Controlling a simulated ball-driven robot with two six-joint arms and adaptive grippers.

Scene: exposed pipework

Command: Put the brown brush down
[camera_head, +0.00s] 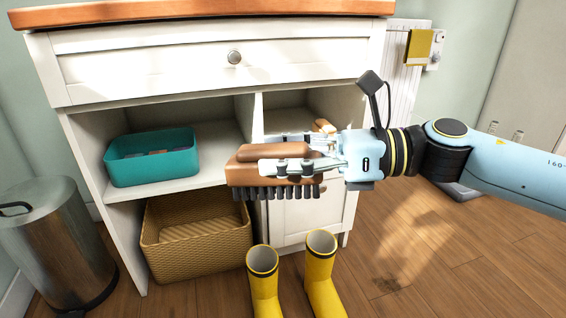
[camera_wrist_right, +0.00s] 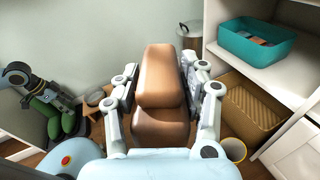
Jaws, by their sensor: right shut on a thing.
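The brown brush (camera_head: 242,178) is held in the air in front of the white cabinet, lying level with its dark bristles pointing down. My right gripper (camera_head: 268,170) reaches in from the right and is shut on the brush, with its fingers along the brush's sides. In the right wrist view the brush's brown body (camera_wrist_right: 161,75) sits between the two fingers of the right gripper (camera_wrist_right: 160,82), and its bristles are hidden. The brush is apart from the shelf behind it. My left gripper does not show in the head view.
The white cabinet (camera_head: 150,72) has a teal bin (camera_head: 152,172) on its shelf and a wicker basket (camera_head: 195,240) below. Yellow boots (camera_head: 320,270) stand in front. A metal trash can (camera_head: 55,245) stands at left. The wooden floor (camera_head: 440,270) at right is mostly clear.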

